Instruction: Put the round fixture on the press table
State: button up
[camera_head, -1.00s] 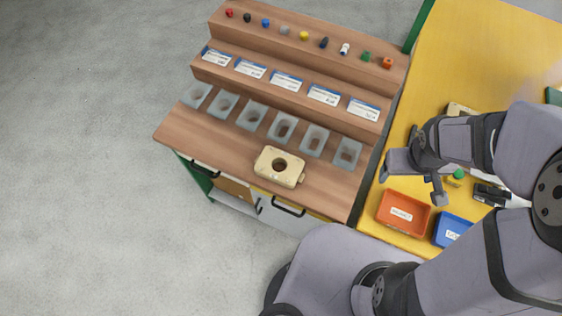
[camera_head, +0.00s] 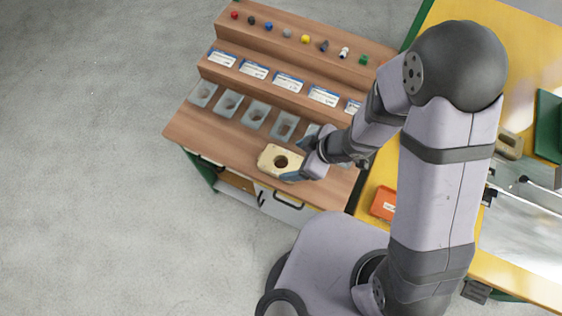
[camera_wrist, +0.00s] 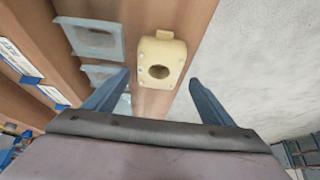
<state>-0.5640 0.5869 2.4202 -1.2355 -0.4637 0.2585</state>
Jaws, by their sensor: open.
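The round fixture is a cream block with a round hole (camera_head: 271,160) on the front edge of the wooden bench. In the wrist view the fixture (camera_wrist: 163,49) lies ahead of my gripper, its hole facing up. My gripper (camera_head: 291,162) is at the fixture's right side in the head view. In the wrist view my gripper (camera_wrist: 160,88) is open, its two blue fingers apart, with nothing held between them. I cannot tell whether a finger touches the fixture. The yellow table at right is partly hidden by my arm, and I cannot tell which part is the press table.
Several grey bins (camera_head: 254,116) stand in a row behind the fixture. Labelled cards (camera_head: 288,82) and coloured parts (camera_head: 305,39) sit on the steps above.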

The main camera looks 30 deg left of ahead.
jog(key=shift+a+b+x, duration=0.2)
jog(key=shift+b+x, duration=0.25)
jog(key=shift+x, duration=2.7)
jog(key=shift+r, duration=0.15)
jog(key=c, duration=1.1)
jog(key=shift+c, duration=0.2)
jog(key=shift+r, duration=0.15)
notch_tip(320, 180, up, 10)
jog(key=p, duration=0.4)
